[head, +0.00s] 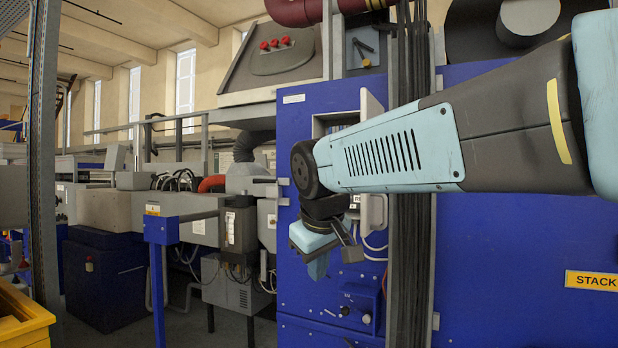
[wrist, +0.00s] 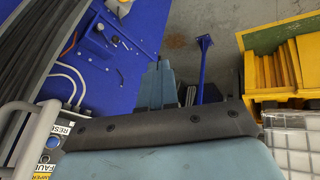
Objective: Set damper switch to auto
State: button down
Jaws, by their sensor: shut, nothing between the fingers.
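The damper switch itself is not clearly visible. In the wrist view a cut-off yellow label (wrist: 42,175) ending in "AMPER" shows at the lower left edge, below cut-off "RESET" and "FAULT" labels (wrist: 57,131). They are on a pale control box (head: 376,212), which in the head view is mostly hidden behind my arm on the blue cabinet (head: 340,278). My gripper (head: 317,266) is shut and empty, pointing down in front of the cabinet, left of and below the box. Its light blue fingers (wrist: 157,72) also show in the wrist view, apart from the labels.
A grey handle (wrist: 24,124) stands out beside the labels. Pale cables (wrist: 70,80) and thick dark cables (head: 409,250) run near the box. A lower panel with knobs (head: 356,307) is below. A yellow container (wrist: 275,85) and blue post (wrist: 206,70) stand away from the cabinet.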

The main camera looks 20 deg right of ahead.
jog(key=w+d+r+n+h, duration=0.2)
jog(key=w+d+r, duration=0.2)
jog(key=w+r, duration=0.5)
jog(key=w+d+r+n+h, duration=0.3)
jog(key=w+d+r, duration=0.2)
jog(key=w+r, duration=0.5)
notch_tip(320, 180, up, 3)
jog(key=shift+w+f+h, duration=0.15)
jog(key=shift+w+h, duration=0.05)
jog(key=shift+h, duration=0.1)
jog(key=shift+f, duration=0.1)
jog(key=w+d+r+x, duration=0.1)
jog(key=r+x, duration=0.1)
jog(key=x, duration=1)
jog(key=shift+w+d, duration=0.3)
jog(key=shift+d, duration=0.15)
